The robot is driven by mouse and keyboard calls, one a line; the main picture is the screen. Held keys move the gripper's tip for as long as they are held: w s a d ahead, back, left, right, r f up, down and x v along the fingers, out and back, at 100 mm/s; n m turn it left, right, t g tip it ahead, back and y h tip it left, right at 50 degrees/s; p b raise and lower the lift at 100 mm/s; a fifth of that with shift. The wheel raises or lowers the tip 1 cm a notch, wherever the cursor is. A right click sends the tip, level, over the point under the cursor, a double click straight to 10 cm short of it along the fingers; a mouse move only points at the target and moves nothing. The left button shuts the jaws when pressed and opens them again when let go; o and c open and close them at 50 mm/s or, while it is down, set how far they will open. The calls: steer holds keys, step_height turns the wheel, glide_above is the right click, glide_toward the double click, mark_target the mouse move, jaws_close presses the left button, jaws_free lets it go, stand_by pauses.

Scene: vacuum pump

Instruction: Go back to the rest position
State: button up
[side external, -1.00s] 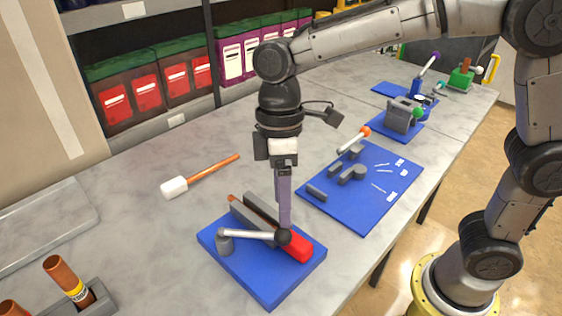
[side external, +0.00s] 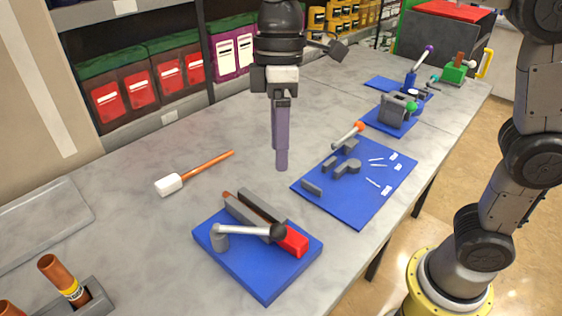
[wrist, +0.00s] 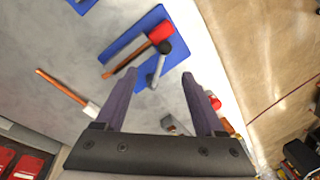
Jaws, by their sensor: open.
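My gripper (side external: 281,168) is open and empty, pointing down in the air above the bench, behind and above the nearest blue plate (side external: 262,281). In the wrist view its two purple fingers (wrist: 155,80) stand apart with nothing between them. The fingers are clear of the lever.
A white-headed mallet (side external: 169,184) lies on the bench to the left. Copper tubes in a grey holder (side external: 96,296) stand front left. Another blue plate (side external: 357,206) with grey blocks and an orange-tipped lever lies to the right. More fixtures (side external: 396,110) stand further back.

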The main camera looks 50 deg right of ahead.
steer(key=s+d+r+m+t, duration=0.3)
steer(key=s+d, duration=0.5)
steer(key=d, duration=0.2)
steer(key=s+d+f+m+t+h, duration=0.1)
steer(key=s+d+f+m+t, duration=0.2)
steer(key=s+d+f+m, duration=0.3)
steer(key=shift+s+d+f+m+t+h, duration=0.35)
steer(key=shift+d+f+m+t, duration=0.1)
steer(key=shift+f, duration=1.15)
